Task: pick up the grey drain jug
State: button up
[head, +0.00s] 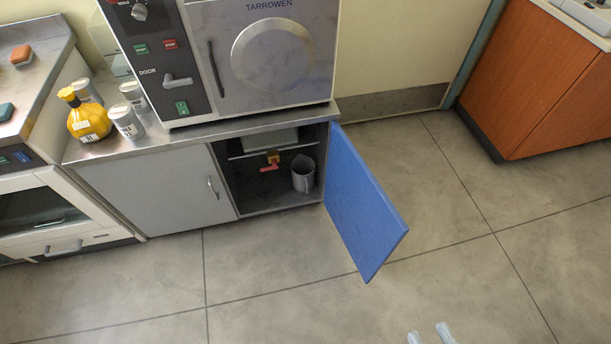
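The grey drain jug (303,173) stands upright inside the open right compartment of the low cabinet, towards its right side. A red-handled drain valve (271,160) hangs to the left of the jug and a little higher. The blue cabinet door (362,200) is swung wide open, to the right of the jug. My gripper (431,335) shows only as two pale fingertips at the bottom edge, spread apart with nothing between them. It is far from the jug, over the floor.
The left cabinet door (170,190) is shut. A wooden cabinet (540,80) stands at the right. The floor (260,285) in front is clear.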

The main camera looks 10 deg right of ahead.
aim_at(303, 167)
jog(key=i+j, duration=0.4)
jog(key=j, duration=0.15)
jog(key=i+j, duration=0.45)
jog(key=i+j+z, duration=0.1)
jog(key=i+j, duration=0.3)
jog(key=j, duration=0.2)
jog(key=i+j, duration=0.4)
jog(key=j, duration=0.15)
